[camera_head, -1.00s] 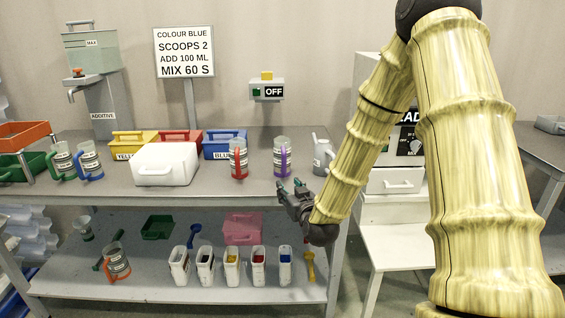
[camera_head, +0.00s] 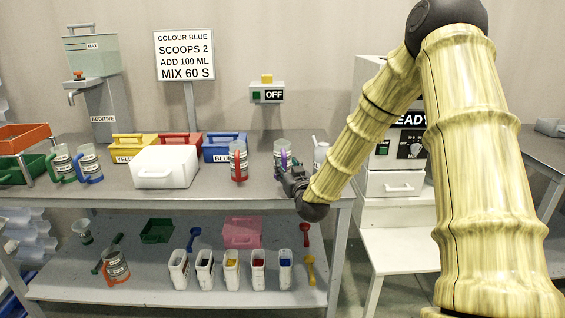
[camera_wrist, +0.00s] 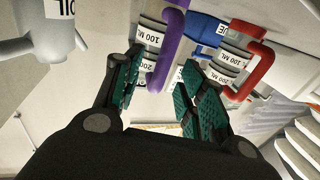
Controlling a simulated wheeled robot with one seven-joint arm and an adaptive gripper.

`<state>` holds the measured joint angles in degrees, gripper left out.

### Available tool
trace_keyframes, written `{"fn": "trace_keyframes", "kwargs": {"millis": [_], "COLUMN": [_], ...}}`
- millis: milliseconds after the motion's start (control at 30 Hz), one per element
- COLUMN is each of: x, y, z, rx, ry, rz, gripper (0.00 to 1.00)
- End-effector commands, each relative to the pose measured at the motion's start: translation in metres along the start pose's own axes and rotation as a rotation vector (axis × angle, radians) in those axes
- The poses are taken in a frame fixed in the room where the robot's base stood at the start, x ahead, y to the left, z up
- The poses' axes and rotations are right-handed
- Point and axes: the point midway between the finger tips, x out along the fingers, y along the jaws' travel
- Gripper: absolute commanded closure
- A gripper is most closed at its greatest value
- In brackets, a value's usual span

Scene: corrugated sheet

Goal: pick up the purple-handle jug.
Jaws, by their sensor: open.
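The purple-handle jug (camera_head: 281,148) is a clear jug with a white label, standing on the bench top right of the red-handled jug (camera_head: 238,160). My arm and gripper hide its lower part in the head view. In the wrist view its purple handle (camera_wrist: 168,50) and its label (camera_wrist: 150,38) show between the fingers, towards the far end of the jaws. My gripper (camera_head: 285,168) is open, with its green-padded fingers (camera_wrist: 158,85) on either side of the handle. I cannot tell if either finger touches the jug.
A white oil can (camera_head: 320,155) stands close on the right of the jug and shows at the left in the wrist view (camera_wrist: 40,35). The red-handled jug is close on the left. A white box (camera_head: 165,167) stands farther left, before coloured bins.

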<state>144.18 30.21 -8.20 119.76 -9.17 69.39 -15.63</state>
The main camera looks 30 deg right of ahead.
Motion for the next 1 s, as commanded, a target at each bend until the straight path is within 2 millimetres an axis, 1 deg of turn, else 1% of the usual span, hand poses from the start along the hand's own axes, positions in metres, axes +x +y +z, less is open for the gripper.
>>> {"fn": "trace_keyframes", "kwargs": {"millis": [33, 100, 233, 333, 533, 567, 600, 767, 800, 1000], "x": [0.007, 0.016, 0.029, 0.033, 0.033, 0.033, 0.033, 0.033, 0.033, 0.033], "y": [0.0, -0.001, -0.001, -0.001, -0.001, -0.001, -0.001, -0.001, -0.001, -0.001], "z": [0.002, 0.003, 0.002, 0.002, 0.002, 0.002, 0.002, 0.002, 0.002, 0.002], "rx": [0.001, 0.0, 0.0, 0.0, 0.0, 0.0, 0.0, 0.0, 0.0, 0.0], "ry": [0.001, 0.0, 0.001, 0.0, 0.0, 0.0, 0.0, 0.0, 0.0, 0.001], "rz": [0.001, 0.001, 0.001, 0.001, 0.001, 0.001, 0.001, 0.001, 0.001, 0.001], "gripper": [0.59, 0.59, 0.59, 0.59, 0.59, 0.61, 0.69, 0.98, 1.0, 1.0]}}
